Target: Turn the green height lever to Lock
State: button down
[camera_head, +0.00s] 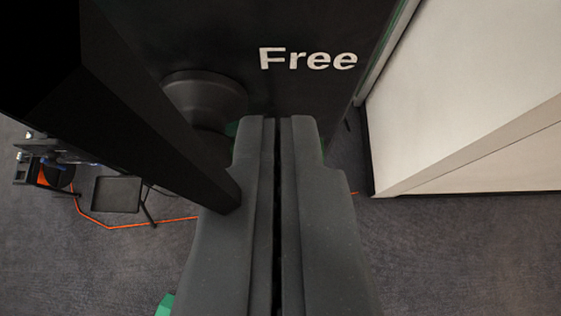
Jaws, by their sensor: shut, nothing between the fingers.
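My gripper (277,122) is shut with nothing between its fingers, and its dark grey fingers point up the middle of the picture. A dark panel (290,90) lies beyond the fingertips, with the white word "Free" (308,59) just above and right of them. Small bits of green (231,129) show at both sides of the fingertips. They may be the green height lever, but my fingers hide most of it, and I cannot tell its angle or whether I touch it. A dark round hub (205,98) sits left of the tips. No "Lock" label shows.
A black beam (150,130) crosses the upper left, close to my gripper. A large white surface (465,100) stands at the right. Grey carpet (90,270) lies below, with an orange line (110,227) and a small dark stand (117,194) at the left.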

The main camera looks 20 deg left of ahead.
jog(key=shift+w+f, duration=0.15)
jog(key=shift+f, duration=0.5)
